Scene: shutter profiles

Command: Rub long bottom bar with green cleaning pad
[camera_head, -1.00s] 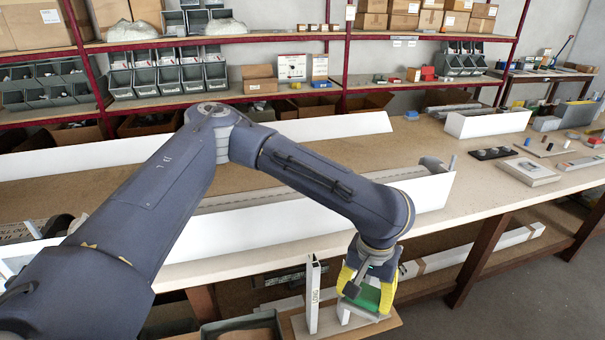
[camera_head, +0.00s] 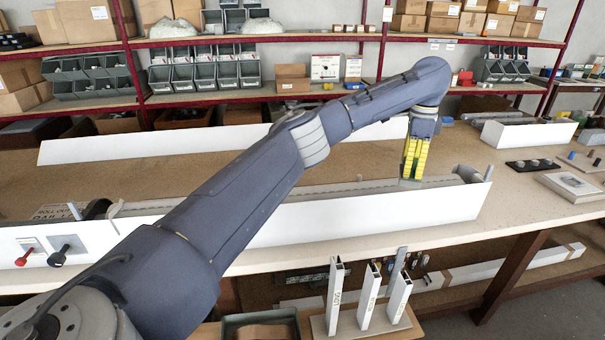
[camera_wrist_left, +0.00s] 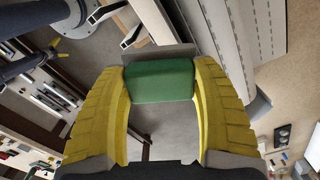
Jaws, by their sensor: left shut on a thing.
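My left gripper (camera_head: 412,168) has yellow fingers pointing down over the right part of the long white box on the bench. In the left wrist view it is shut on the green cleaning pad (camera_wrist_left: 160,82), which has a grey plate along its far edge. In the head view the pad is mostly hidden by the fingers. Three white profile bars stand upright on a board at the front. The left, tallest one, the long bottom bar (camera_head: 335,295), carries dark lettering. The two others (camera_head: 369,297) (camera_head: 399,298) lean slightly. The gripper is well apart from them.
The open-topped white box (camera_head: 350,217) runs along the bench front, and another white panel (camera_head: 150,143) lies behind it. A dark tray (camera_head: 260,322) sits left of the bars. Red and black knobs (camera_head: 60,255) are at lower left. Bare bench (camera_head: 190,175) lies between the white parts.

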